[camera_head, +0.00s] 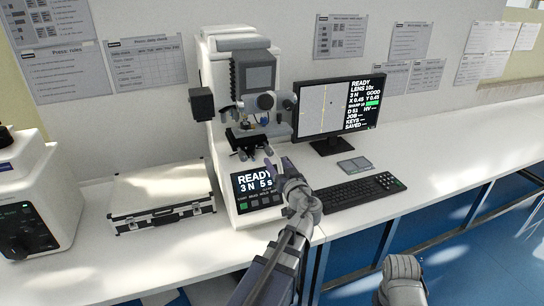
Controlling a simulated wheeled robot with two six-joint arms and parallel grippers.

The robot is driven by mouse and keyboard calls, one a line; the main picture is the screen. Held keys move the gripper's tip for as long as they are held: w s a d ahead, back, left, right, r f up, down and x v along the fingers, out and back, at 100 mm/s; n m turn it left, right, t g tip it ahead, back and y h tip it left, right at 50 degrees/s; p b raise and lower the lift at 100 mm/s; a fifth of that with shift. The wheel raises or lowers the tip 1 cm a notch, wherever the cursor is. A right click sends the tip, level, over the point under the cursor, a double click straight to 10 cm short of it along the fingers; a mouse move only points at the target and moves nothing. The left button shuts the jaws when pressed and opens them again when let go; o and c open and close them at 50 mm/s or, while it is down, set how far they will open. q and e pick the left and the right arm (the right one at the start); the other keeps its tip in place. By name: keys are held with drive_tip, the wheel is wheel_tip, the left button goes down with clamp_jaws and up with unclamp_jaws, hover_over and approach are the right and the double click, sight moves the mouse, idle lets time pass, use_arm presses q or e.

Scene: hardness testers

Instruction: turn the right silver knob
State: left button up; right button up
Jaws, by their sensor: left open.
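The white hardness tester (222,120) stands at the back of the bench. A round silver-grey knob (265,102) is on its head, with another round part (286,103) to the right. Small stage knobs (268,150) show under the dark stage. I cannot tell for sure which of these is the right silver knob. My left gripper (279,166) is open, in front of and below the stage, to the right of the tester's lit panel (257,188). It appears empty and apart from the knobs.
A monitor (338,105), a keyboard (357,193) and a small grey pad (354,165) are to the right. A silver case (160,199) and another white machine (38,190) are to the left. The bench at far right is clear.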

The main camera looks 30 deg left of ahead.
sight(271, 154)
use_arm(q)
drive_tip(key=x, duration=0.6)
clamp_jaws()
idle(0.5)
